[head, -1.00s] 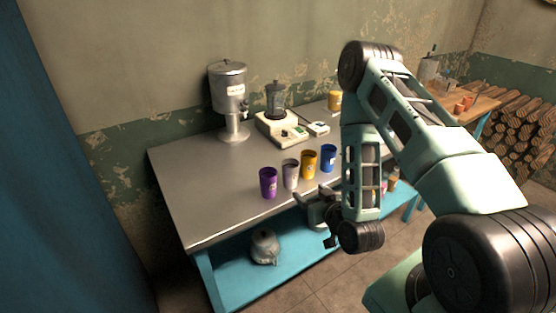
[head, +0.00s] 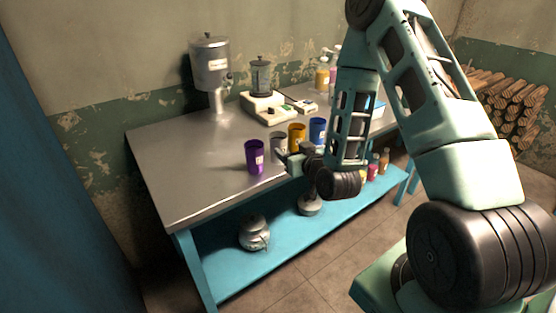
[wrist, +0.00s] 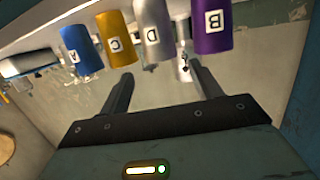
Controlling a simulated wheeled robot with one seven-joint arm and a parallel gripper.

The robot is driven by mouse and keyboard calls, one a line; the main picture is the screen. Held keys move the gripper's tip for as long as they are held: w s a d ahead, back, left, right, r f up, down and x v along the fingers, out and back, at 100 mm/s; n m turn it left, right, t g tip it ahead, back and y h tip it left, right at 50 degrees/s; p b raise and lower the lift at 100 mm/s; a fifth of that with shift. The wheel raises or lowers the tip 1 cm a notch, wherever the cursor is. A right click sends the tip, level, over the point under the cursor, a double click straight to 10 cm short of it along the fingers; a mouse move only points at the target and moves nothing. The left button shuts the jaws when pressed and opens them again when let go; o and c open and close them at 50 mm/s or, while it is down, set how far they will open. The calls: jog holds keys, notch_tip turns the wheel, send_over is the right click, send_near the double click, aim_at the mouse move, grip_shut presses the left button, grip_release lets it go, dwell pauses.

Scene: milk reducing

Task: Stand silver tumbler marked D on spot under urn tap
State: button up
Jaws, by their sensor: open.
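The silver tumbler marked D (head: 278,142) stands on the metal table near its front edge, between a purple and a yellow tumbler. In the wrist view the silver tumbler (wrist: 152,38) shows its D label, just beyond and between my fingertips. My gripper (wrist: 163,75) is open and empty, pointing at the tumbler. In the head view my gripper (head: 287,160) is at the front table edge, partly hidden by my arm. The urn (head: 210,66) stands at the back left of the table, with its tap (head: 229,80) on its right side. No marked spot is discernible under the tap.
The purple tumbler B (head: 254,158), yellow tumbler C (head: 296,138) and blue tumbler A (head: 317,130) stand close beside the silver one. A blender-like jar (head: 261,76) on a white base is behind them. The table's left part (head: 185,170) is clear. Kettles sit on the lower shelf.

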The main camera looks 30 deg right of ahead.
aim_at(282, 141)
jog(key=p+x, duration=0.1)
jog(key=x, duration=0.3)
jog(key=shift+r+p, duration=0.15)
jog(key=shift+p, duration=0.25)
jog(key=p+x, duration=0.2)
jog(key=x, duration=0.3)
jog(key=shift+w+d, duration=0.1)
jog(key=shift+w, duration=0.6)
jog(key=c, duration=0.8)
